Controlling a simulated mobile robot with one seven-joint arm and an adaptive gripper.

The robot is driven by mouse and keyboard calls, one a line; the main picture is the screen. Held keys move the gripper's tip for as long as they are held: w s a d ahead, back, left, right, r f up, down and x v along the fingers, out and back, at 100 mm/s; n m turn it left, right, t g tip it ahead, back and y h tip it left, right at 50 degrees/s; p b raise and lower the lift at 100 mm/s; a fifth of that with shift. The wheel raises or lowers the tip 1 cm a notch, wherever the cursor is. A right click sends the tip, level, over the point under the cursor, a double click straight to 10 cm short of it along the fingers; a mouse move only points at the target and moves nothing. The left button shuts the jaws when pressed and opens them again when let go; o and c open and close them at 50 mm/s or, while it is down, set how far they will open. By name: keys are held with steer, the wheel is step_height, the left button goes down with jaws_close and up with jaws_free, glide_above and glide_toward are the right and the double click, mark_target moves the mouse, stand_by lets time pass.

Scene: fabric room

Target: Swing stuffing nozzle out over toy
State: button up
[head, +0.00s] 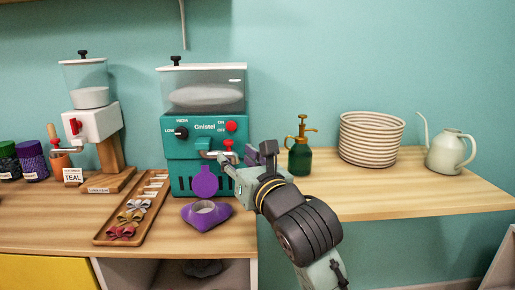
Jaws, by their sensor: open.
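The teal stuffing machine (204,132), marked Gnistel, stands on the wooden counter with a clear hopper of white filling. A pale metal nozzle arm (211,154) shows low on its front, partly hidden by my gripper. A purple toy (207,215) with a pale ring-shaped opening lies on the counter in front. A purple round piece (205,181) stands upright just behind the opening; I cannot tell what it belongs to. My gripper (242,160) is open at the machine's lower right front, beside the nozzle arm. Whether it touches the arm is unclear.
A wooden tray (130,222) of bows lies left of the toy. A white dispenser (92,123) and dark jars stand further left. The right shelf's front is clear.

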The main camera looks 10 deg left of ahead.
mark_target(229, 145)
steer(key=shift+n+h, duration=0.3)
steer(key=shift+h, duration=0.1)
steer(key=x, duration=0.3)
steer(key=d+p+x, duration=0.1)
steer(key=x, duration=0.3)
steer(key=w+p+x, duration=0.1)
steer(key=x, duration=0.2)
steer(key=shift+w+d+f, duration=0.1)
steer(key=shift+w+f, duration=0.1)
steer(key=shift+f, duration=0.1)
steer(key=shift+c, duration=0.6)
jaws_close()
steer(key=shift+s, duration=0.1)
